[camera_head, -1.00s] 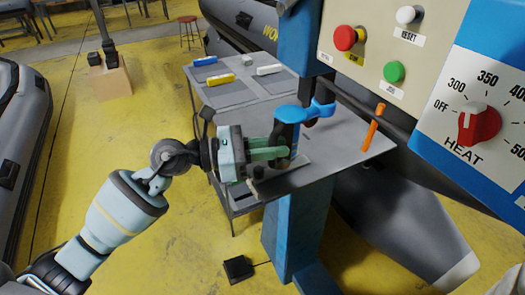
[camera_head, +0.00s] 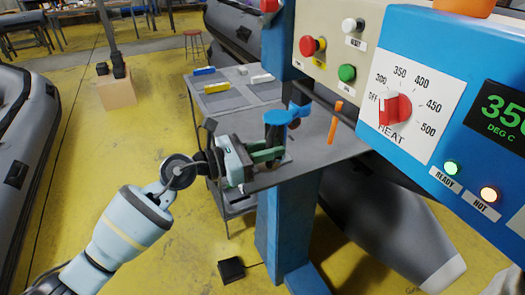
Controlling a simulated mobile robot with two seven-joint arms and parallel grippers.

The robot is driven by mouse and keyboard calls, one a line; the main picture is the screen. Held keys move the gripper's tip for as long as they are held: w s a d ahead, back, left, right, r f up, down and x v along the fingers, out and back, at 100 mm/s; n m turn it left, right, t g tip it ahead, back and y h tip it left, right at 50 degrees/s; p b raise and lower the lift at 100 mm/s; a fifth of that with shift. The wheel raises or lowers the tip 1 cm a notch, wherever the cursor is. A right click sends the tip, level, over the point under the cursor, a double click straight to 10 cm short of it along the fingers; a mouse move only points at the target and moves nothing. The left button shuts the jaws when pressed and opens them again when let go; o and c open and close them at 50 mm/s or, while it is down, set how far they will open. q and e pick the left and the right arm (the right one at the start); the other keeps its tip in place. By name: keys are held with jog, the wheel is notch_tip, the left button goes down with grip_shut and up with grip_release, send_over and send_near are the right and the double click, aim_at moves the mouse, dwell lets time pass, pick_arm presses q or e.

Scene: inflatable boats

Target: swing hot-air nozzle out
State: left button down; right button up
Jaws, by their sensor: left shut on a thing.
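The hot-air nozzle (camera_head: 271,138) is a dark upright piece under a blue swing bracket (camera_head: 278,117), beside the blue machine column. Its lower part is largely hidden by my gripper. My left gripper (camera_head: 273,156), with green fingers, is shut on the nozzle just below the bracket, above the near edge of a grey work plate (camera_head: 333,150). The bracket's blue arm (camera_head: 299,109) runs back to the right. My right gripper is not in view.
A control box (camera_head: 475,45) carries a red heat dial (camera_head: 395,108), a 350 DEG C display and lit READY and HOT lamps. A grey cart (camera_head: 240,100) with coloured blocks stands behind. A pedal (camera_head: 231,269) lies on the yellow floor. Grey boats lie both sides.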

pick_arm(q)
jog(key=shift+s+d, duration=0.1)
jog(key=shift+d, duration=0.05)
dwell(0.5)
jog(key=c, duration=1.4)
grip_release()
jog(key=shift+d, duration=0.15)
jog(key=shift+c, duration=0.2)
jog(key=shift+t, duration=0.3)
jog(key=shift+a, duration=0.25)
jog(key=b+v, duration=0.1)
jog(key=v, duration=0.6)
jog(key=shift+s+a, duration=0.2)
jog(key=shift+r, duration=0.15)
